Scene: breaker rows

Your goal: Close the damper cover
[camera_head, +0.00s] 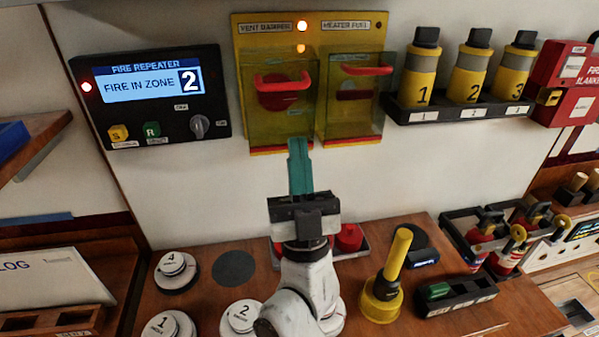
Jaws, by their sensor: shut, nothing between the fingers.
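The yellow panel (309,30) on the wall has a left part labelled VENT DAMPER and a right part labelled HEATER FUEL. The damper cover (265,127) is a see-through yellow box front with a red bar handle, hanging over a dark red knob (279,101). I cannot tell whether it sits flush. The heater fuel cover (365,120) beside it looks alike, with its own red handle. My gripper (299,146) has teal fingers, shut and empty, pointing up. Its tips are at the lower edge of the damper cover in the picture; contact is unclear.
A fire repeater box (150,128) is left of the panel. A rack (460,112) with three numbered yellow cylinders is to the right. On the bench below stand numbered white discs (175,268), a yellow post (397,258) and a black tray (455,299).

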